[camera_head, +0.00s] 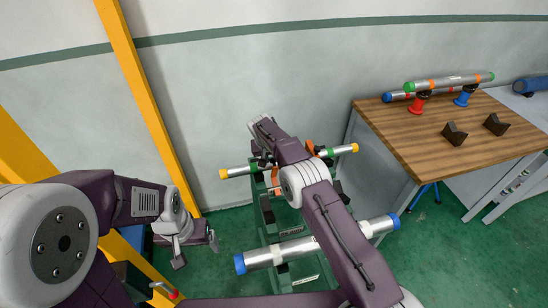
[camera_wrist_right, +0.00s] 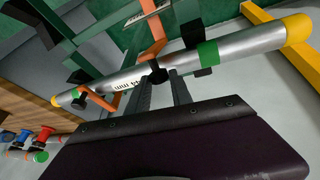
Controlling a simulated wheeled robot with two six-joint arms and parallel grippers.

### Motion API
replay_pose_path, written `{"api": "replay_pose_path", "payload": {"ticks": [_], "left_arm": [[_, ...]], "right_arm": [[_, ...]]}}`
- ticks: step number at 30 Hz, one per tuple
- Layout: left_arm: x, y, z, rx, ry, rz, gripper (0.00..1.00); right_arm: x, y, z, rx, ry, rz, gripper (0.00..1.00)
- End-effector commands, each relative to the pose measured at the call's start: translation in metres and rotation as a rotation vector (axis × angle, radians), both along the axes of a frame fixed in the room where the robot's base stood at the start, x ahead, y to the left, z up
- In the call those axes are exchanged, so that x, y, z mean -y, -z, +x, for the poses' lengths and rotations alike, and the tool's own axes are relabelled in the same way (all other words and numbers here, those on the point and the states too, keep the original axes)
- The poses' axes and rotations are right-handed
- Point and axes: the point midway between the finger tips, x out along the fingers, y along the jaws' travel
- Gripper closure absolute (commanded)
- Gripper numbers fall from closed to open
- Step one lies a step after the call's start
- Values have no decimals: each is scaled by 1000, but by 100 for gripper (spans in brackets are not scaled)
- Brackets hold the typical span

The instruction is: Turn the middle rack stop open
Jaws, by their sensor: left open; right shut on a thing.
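A steel pipe with yellow ends and green bands (camera_head: 240,171) lies across the green rack (camera_head: 268,213); it also crosses the right wrist view (camera_wrist_right: 235,52). An orange rack stop (camera_wrist_right: 155,32) reaches the pipe in the right wrist view, with a black knob-like end (camera_wrist_right: 158,74) at my fingertips. My right gripper (camera_wrist_right: 162,82) is shut on that end, beside the pipe. In the head view my right arm hides its fingertips; orange parts (camera_head: 276,181) show beside it. My left gripper (camera_head: 196,252) is open and empty, left of the rack.
A second orange stop (camera_wrist_right: 104,102) is near the pipe's other end. A blue-ended pipe (camera_head: 264,258) lies lower on the rack, partly behind my arm. A yellow post (camera_head: 143,85) rises left.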

Motion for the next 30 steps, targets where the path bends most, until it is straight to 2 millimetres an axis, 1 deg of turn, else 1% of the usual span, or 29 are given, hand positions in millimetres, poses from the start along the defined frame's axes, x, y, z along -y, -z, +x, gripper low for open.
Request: {"api": "replay_pose_path", "payload": {"ticks": [1, 5, 23, 24, 26, 30], "left_arm": [[0, -2, 0, 0, 0, 0, 18], [0, -3, 0, 0, 0, 0, 18], [0, -4, 0, 0, 0, 0, 18], [0, -4, 0, 0, 0, 0, 18], [0, -4, 0, 0, 0, 0, 18], [0, -4, 0, 0, 0, 0, 18]], "right_arm": [[-1, -3, 6, 16, -1, 6, 100], [-2, -2, 9, 16, -2, 5, 100], [-3, -1, 11, 18, -4, 9, 100], [-3, -1, 11, 19, -4, 9, 71], [-3, 0, 10, 17, -4, 8, 54], [-3, 1, 9, 13, -4, 7, 54]]}}
